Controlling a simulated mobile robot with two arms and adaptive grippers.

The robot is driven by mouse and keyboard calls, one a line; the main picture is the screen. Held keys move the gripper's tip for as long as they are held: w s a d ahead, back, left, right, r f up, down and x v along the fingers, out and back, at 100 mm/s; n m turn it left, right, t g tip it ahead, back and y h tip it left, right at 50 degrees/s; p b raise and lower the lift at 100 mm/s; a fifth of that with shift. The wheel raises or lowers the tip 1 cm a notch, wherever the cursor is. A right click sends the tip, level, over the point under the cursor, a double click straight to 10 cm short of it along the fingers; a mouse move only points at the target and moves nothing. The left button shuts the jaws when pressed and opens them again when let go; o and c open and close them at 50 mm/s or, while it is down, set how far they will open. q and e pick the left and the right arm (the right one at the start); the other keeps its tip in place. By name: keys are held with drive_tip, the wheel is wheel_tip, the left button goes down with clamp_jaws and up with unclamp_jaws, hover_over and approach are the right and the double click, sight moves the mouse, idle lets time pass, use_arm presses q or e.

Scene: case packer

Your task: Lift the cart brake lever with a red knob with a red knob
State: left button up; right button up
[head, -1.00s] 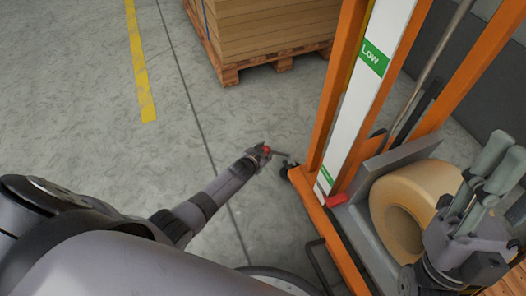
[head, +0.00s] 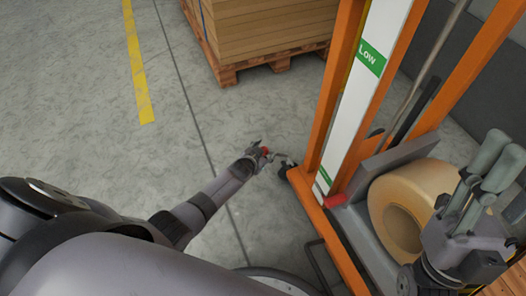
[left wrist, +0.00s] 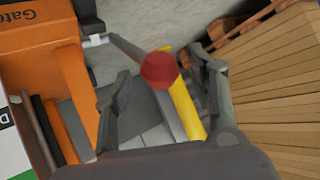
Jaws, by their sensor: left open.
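The brake lever's red knob (left wrist: 159,70) shows in the left wrist view between the two fingers of my open left gripper (left wrist: 168,90). A thin grey lever (left wrist: 127,46) runs from the knob up and left toward the orange frame. In the head view the red knob (head: 265,151) is small, at the end of my left gripper (head: 262,150), low near the floor beside the cart (head: 310,195). I cannot tell whether the fingers touch it. My right gripper (head: 488,165) is at the right edge, above the cart's load, with its fingers seemingly apart and nothing seen between them.
The orange cart carries a tan roll (head: 382,205) on a grey platform. A pallet with stacked boards (head: 265,35) stands at the back; it also shows at the right of the left wrist view (left wrist: 270,85). The floor (head: 95,110) to the left is clear.

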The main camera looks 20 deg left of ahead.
use_arm(q)
drive_tip(key=v, duration=1.2)
idle(0.5)
